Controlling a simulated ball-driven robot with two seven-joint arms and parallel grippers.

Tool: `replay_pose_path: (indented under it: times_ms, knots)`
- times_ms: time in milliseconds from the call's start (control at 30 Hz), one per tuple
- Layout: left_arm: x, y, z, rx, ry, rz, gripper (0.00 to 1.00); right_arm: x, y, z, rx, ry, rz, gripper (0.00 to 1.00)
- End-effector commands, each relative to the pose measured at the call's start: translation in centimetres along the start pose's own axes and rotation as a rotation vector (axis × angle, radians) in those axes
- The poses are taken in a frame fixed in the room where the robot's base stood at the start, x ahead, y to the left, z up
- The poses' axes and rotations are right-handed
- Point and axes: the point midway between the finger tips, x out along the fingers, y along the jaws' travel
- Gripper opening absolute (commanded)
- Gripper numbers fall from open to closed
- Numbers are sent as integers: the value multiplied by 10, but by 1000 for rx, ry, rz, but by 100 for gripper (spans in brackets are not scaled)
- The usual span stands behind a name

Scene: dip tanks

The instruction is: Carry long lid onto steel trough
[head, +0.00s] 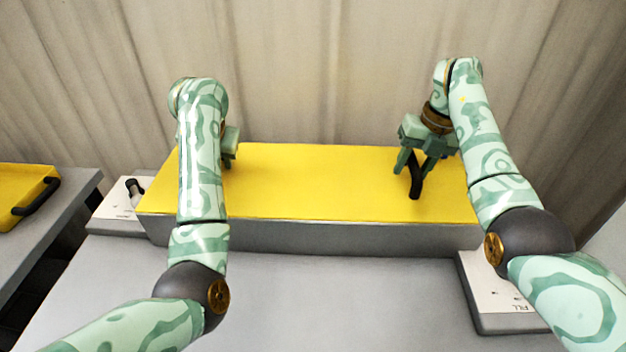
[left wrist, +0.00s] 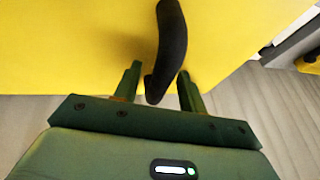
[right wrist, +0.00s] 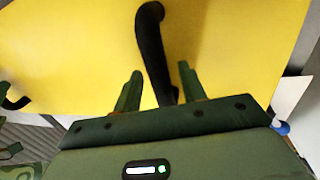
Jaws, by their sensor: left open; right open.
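The long yellow lid (head: 310,180) lies flat across the top of the steel trough (head: 320,238), which shows as a grey wall along the front. My right gripper (head: 412,173) is open at the lid's right black handle (head: 416,188). In the right wrist view that handle (right wrist: 150,35) runs between the open fingers (right wrist: 160,70). My left gripper (head: 231,152) is mostly behind my left arm in the head view. In the left wrist view its open fingers (left wrist: 160,72) stand either side of the left black handle (left wrist: 170,35). Whether the fingers touch the handles cannot be told.
A grey side table (head: 65,220) at the left holds another yellow piece (head: 20,185) with a black handle. A pale panel with a knob (head: 112,212) sits at the trough's left end. A panel marked FILL (head: 500,297) lies at front right. The grey top in front is clear.

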Motion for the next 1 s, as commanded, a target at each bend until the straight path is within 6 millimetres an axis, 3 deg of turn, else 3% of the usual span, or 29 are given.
replay_pose_path:
  times_ms: [167,267,533,700,867,1000]
  knots:
    - [-4,0,-1,-1,2,0,41,0,0,0,0,0,0,41]
    - [-17,1,-2,-1,5,3,41,0,0,0,0,0,0,41]
    - [-79,0,-2,-1,4,0,41,0,0,0,0,0,0,41]
    - [-108,0,-1,0,1,1,41,0,0,0,0,0,0,41]
    - [-118,0,0,0,-1,-1,41,-5,0,0,1,-1,-1,41]
    - [-119,0,0,0,-1,0,41,-27,-1,1,2,-4,-2,41]
